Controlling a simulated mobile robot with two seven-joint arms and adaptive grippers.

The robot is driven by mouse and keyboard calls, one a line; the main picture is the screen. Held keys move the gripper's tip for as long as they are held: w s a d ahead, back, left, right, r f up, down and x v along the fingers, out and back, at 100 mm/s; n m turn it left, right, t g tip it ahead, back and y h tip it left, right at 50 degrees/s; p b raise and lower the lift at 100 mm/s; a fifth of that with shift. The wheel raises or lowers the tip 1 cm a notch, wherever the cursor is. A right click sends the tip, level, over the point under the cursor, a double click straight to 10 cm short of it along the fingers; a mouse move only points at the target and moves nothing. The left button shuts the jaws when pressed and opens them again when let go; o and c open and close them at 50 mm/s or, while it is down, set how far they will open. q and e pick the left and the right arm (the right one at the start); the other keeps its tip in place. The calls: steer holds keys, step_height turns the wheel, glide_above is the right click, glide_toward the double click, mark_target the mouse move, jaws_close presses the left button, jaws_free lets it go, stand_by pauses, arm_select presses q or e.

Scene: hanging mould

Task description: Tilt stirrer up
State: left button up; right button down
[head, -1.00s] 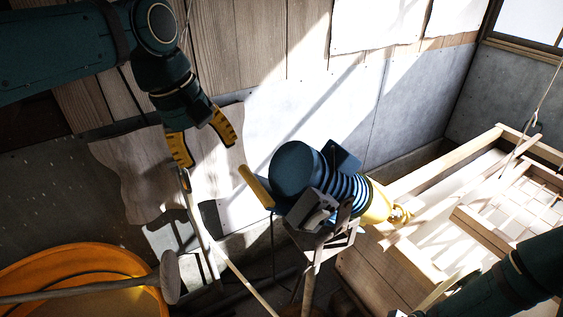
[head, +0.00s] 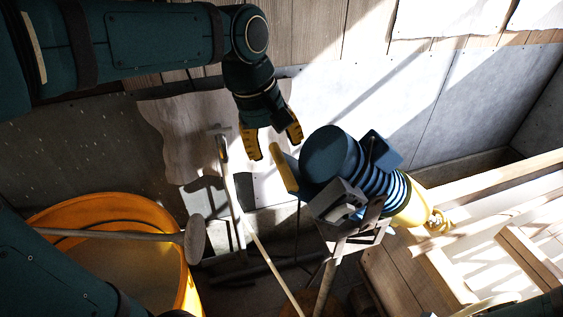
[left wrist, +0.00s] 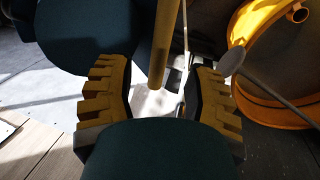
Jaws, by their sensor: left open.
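The stirrer is a blue machine (head: 329,156) with a ribbed body, a yellow collar on the right and a yellow handle (head: 286,172) on its left side. It lies tilted on a grey stand (head: 350,232). My left gripper (head: 273,148) is open and empty, just above the handle's upper end. In the left wrist view the yellow handle (left wrist: 165,45) reaches down between the spread fingers (left wrist: 157,80), apart from both as far as I can tell. The stirrer's blue body (left wrist: 85,30) shows at upper left there. My right gripper is out of view.
An orange tub (head: 160,217) stands at lower left with a long-handled tool (head: 195,240) across it. A thin pole (head: 233,190) leans left of the stirrer. A wooden frame (head: 490,170) stands at right. A wall is behind.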

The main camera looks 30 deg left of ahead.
mark_target(280, 161)
arm_select(q)
steer(key=x, duration=0.5)
steer(key=shift+f, duration=0.15)
steer(key=shift+c, duration=0.3)
jaws_close()
steer(key=shift+s, duration=0.1)
steer(key=shift+b, duration=0.3)
